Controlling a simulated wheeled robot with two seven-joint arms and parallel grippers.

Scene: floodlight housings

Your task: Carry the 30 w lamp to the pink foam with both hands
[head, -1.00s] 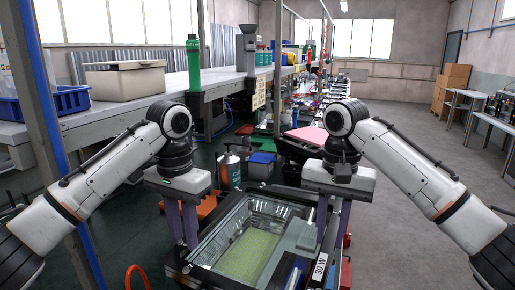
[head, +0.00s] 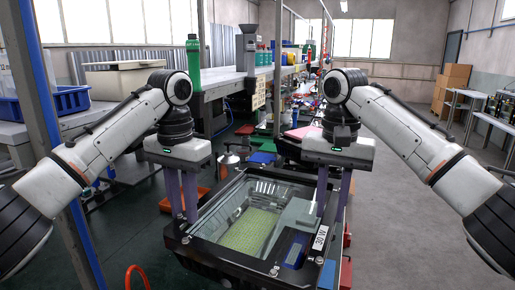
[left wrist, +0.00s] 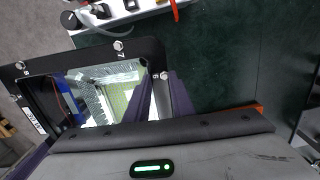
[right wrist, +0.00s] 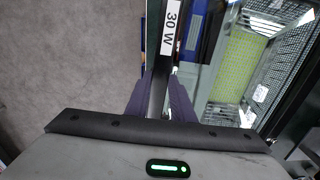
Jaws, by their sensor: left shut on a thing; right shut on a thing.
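The 30 W lamp (head: 252,228) is an open black-framed floodlight housing with a shiny reflector and a yellow-green LED board. Its white "30 W" label (head: 321,238) is on the right rim and also shows in the right wrist view (right wrist: 171,27). My left gripper (head: 182,213) is shut on the left rim, and my right gripper (head: 331,212) is shut on the right rim. Both wrist views show the fingers on either side of the rim. The lamp looks about level. The pink foam (head: 297,132) lies beyond it, partly hidden by my right arm.
A long workbench (head: 215,82) runs along the left, with a blue post (head: 72,215) in front. The floor at right is open.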

